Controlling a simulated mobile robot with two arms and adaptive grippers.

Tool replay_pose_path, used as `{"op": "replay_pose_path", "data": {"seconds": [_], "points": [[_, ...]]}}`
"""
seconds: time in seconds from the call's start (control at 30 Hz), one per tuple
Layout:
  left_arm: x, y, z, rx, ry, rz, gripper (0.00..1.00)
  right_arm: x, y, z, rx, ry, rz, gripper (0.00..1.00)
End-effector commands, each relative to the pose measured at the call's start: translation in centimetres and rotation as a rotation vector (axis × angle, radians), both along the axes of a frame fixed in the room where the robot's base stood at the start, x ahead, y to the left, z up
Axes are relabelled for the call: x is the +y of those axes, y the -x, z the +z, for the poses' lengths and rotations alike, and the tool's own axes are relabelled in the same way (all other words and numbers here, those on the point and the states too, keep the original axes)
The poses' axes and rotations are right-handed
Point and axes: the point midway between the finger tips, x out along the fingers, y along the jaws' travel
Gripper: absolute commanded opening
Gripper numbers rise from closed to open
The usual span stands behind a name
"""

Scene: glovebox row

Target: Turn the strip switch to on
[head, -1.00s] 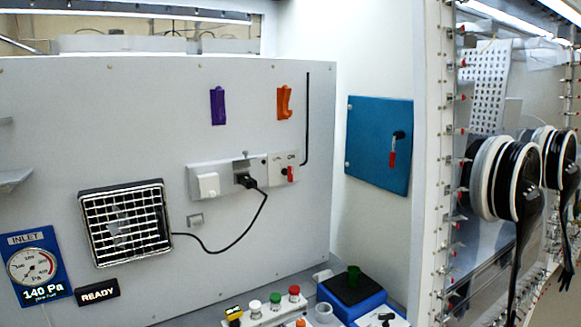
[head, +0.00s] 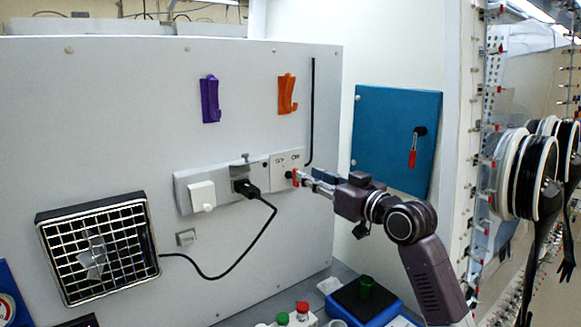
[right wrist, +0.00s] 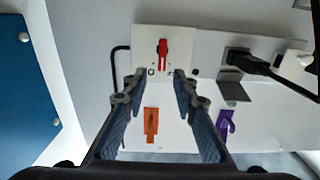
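The strip switch is a red handle (head: 295,178) on a pale plate (head: 284,158) at the right end of the grey power strip (head: 222,193). Two small marks sit above the handle in the head view; I cannot tell which setting it is on. My right gripper (head: 303,178) reaches in from the right, its fingertips at the handle. In the right wrist view, which is upside down, the fingers (right wrist: 156,85) are spread apart, and the red handle (right wrist: 162,54) shows in line with the gap. Contact is not clear. My left gripper is out of view.
A white plug (head: 201,195) and a black plug with a cord (head: 245,188) sit in the strip. Purple (head: 209,99) and orange (head: 287,94) hooks hang above. A teal door (head: 392,137) is at right. A blue box (head: 364,303) with a green cup stands below.

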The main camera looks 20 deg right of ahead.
Motion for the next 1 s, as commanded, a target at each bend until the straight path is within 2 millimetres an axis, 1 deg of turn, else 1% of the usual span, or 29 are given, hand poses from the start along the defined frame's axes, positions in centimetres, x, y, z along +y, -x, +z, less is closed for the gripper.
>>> {"op": "replay_pose_path", "data": {"seconds": [0.03,0.1,0.2,0.27,0.37,0.53,0.6,0.63,0.73,0.83,1.0], "points": [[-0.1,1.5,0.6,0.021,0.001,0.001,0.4,0.4,-0.7,0.4,0.001,-0.002,0.001,0.26],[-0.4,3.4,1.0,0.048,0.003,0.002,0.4,0.8,-1.8,0.3,0.004,-0.003,0.003,0.26],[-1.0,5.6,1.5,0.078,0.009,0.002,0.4,1.3,-3.2,0.3,0.003,-0.003,0.002,0.26],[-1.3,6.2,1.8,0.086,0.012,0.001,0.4,1.6,-4.0,0.3,0.004,-0.002,0.001,0.26],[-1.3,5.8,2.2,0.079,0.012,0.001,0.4,2.0,-5.0,0.2,0.003,-0.001,0.001,0.26],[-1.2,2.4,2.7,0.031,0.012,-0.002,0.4,2.3,-6.0,0.0,0.002,0.002,0.001,0.26],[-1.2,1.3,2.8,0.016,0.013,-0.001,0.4,2.4,-6.1,-0.1,0.002,0.002,0.0,0.26],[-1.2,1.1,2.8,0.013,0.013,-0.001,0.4,2.4,-6.1,-0.1,0.002,0.002,0.0,0.26],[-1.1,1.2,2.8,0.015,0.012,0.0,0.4,2.4,-6.1,-0.1,0.002,0.002,0.0,0.26],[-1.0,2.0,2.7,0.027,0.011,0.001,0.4,2.4,-6.1,-0.1,0.002,0.002,0.0,0.26],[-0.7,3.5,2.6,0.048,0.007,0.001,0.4,2.4,-6.1,-0.1,0.002,0.002,0.0,0.07]]}}
